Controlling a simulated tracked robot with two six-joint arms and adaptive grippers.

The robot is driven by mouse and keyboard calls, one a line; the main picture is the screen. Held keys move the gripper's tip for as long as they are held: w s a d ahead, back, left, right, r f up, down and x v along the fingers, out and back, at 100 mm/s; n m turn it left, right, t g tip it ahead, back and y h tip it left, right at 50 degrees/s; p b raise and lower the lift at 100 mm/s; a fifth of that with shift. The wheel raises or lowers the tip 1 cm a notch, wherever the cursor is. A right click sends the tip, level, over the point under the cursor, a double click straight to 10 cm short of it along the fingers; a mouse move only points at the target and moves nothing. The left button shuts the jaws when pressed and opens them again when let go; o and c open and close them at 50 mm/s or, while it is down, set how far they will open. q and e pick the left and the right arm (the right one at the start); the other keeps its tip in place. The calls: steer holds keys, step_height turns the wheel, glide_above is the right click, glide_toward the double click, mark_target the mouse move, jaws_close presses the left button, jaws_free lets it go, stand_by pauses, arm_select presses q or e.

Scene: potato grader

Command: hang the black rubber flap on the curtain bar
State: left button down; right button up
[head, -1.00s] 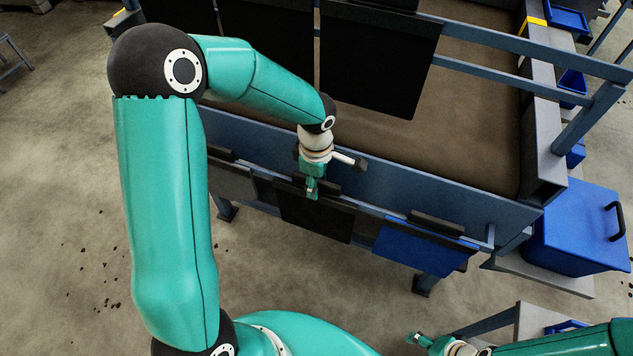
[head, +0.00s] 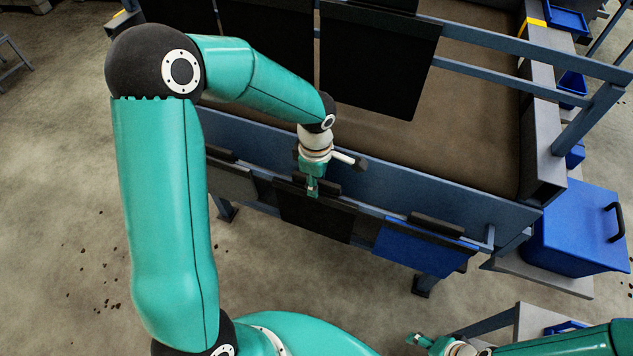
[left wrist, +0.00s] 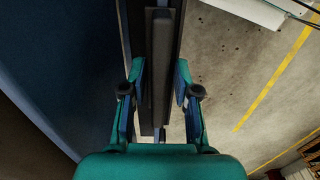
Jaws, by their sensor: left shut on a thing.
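The black rubber flap (head: 315,215) hangs at the lower front rail of the grader, between a grey flap and a blue flap. My left gripper (head: 312,188) is at its top edge, shut on its dark top strip. In the left wrist view the strip (left wrist: 160,70) runs between the two fingers (left wrist: 160,100). The curtain bar (head: 530,46) crosses above the bed at the back. Several black flaps hang along it, and its right stretch is bare. My right gripper (head: 418,340) is low at the bottom right, away from the flaps; its jaws are too small to read.
The blue flap (head: 425,247) is close on the right and the grey flap (head: 231,181) on the left. The grader's blue side wall (head: 430,185) stands just behind my left gripper. A lower crossbar (head: 500,78) runs below the curtain bar. A blue lidded box (head: 575,235) stands at right.

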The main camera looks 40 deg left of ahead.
arm_select(q)
steer(key=shift+w+r+p, duration=0.15)
steer(key=shift+r+p, duration=0.6)
steer(key=shift+r, duration=1.2)
steer(key=shift+s+d+f+b, duration=0.15)
steer(key=shift+s+b, duration=0.45)
steer(key=shift+s, duration=0.1)
steer(key=s+d+b, duration=0.2)
steer(key=s+b, duration=0.2)
steer(key=s, duration=0.4)
steer(key=shift+s, duration=0.3)
